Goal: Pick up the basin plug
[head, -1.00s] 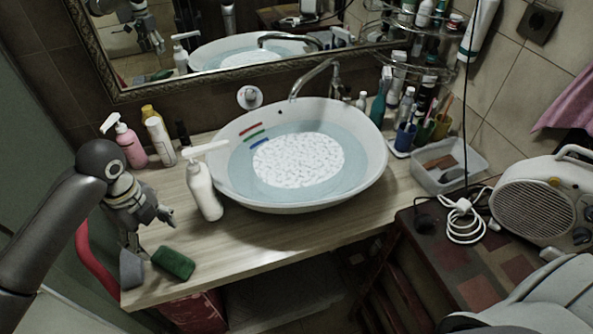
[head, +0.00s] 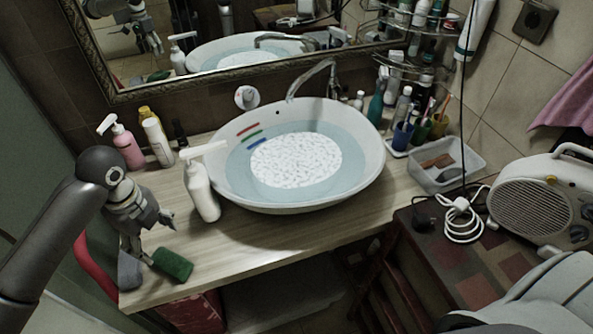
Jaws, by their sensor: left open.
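The white oval basin (head: 225,190) stands on the wooden counter, with bluish water and a white speckled patch in it. A small white round piece with a grey knob (head: 247,97) is behind the basin's back rim, by the wall; it may be the basin plug, but I cannot tell for sure. I see no other clear plug. My left gripper (head: 152,240) is open and empty, pointing down over the counter's left end, just above a grey sponge (head: 130,273) and a green sponge (head: 173,264). It is well apart from the basin. My right gripper is not in view.
A white pump bottle (head: 202,192) stands between my left gripper and the basin. A pink pump bottle (head: 127,147) and other bottles stand behind. The faucet (head: 316,78) rises at the back. A clear plastic box (head: 447,168) is at right. The counter's front strip is clear.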

